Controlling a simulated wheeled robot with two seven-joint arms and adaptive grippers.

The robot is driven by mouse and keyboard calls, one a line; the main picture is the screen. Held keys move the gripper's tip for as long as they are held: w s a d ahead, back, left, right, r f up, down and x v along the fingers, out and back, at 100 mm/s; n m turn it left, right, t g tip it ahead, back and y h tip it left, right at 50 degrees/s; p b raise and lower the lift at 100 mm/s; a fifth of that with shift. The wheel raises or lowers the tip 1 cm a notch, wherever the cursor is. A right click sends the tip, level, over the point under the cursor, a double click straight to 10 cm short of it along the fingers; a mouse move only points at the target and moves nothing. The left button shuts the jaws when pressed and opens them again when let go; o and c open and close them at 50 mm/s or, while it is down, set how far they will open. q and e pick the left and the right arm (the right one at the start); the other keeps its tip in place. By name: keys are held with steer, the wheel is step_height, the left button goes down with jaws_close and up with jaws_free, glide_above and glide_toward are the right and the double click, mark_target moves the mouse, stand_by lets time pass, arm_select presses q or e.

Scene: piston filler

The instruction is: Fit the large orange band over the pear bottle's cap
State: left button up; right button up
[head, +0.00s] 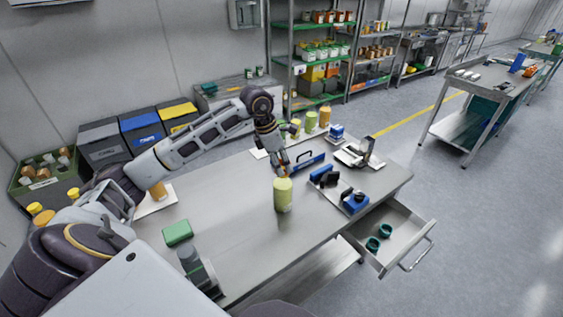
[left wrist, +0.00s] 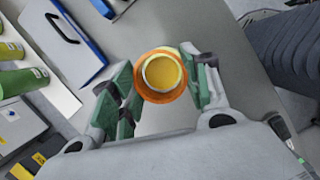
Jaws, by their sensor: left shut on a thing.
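The pear bottle (head: 283,196), pale yellow-green, stands upright on the steel table. My left gripper (head: 282,169) is directly over its top, pointing down. In the left wrist view its green-padded fingers are shut on the large orange band (left wrist: 141,88), one finger on each side. The bottle's round yellow cap (left wrist: 162,72) shows through the middle of the band, slightly off-centre. I cannot tell whether the band is around the cap or still above it. The gripper hides the cap in the head view. My right gripper is not in view.
Blue-and-black tools (head: 325,178) lie right of the bottle. A green block (head: 177,232) and a grey device (head: 198,270) are at the front left. An open drawer (head: 405,236) with teal rings (head: 385,230) juts out at right. More bottles (head: 310,121) stand behind the gripper.

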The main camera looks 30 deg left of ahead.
arm_select(q)
steer(key=shift+f+b, duration=0.95)
steer(key=shift+f, duration=0.2)
stand_by(1.0)
steer(key=o, duration=0.8)
steer(key=shift+r, duration=0.1)
stand_by(0.4)
step_height(320, 180, up, 9)
steer(key=p, duration=0.5)
stand_by(1.6)
stand_by(0.8)
